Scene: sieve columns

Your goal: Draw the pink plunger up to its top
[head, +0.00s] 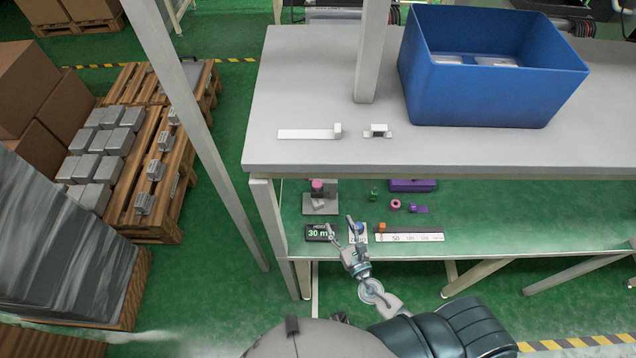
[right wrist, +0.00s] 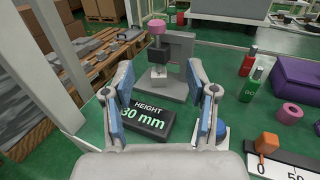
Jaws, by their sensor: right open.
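The pink plunger (head: 318,184) is a pink knob on the grey stand at the left of the lower green shelf. A dark display (right wrist: 150,119) reads HEIGHT 30 mm. My left gripper is not in view.
A blue button (right wrist: 221,130) is beside the right finger. A green piece marked GO (right wrist: 254,78), a pink ring (right wrist: 290,111), a purple block (right wrist: 298,82) and an orange cube (right wrist: 266,143) on a ruler lie to the right. The upper table (head: 310,155) overhangs the shelf's back.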

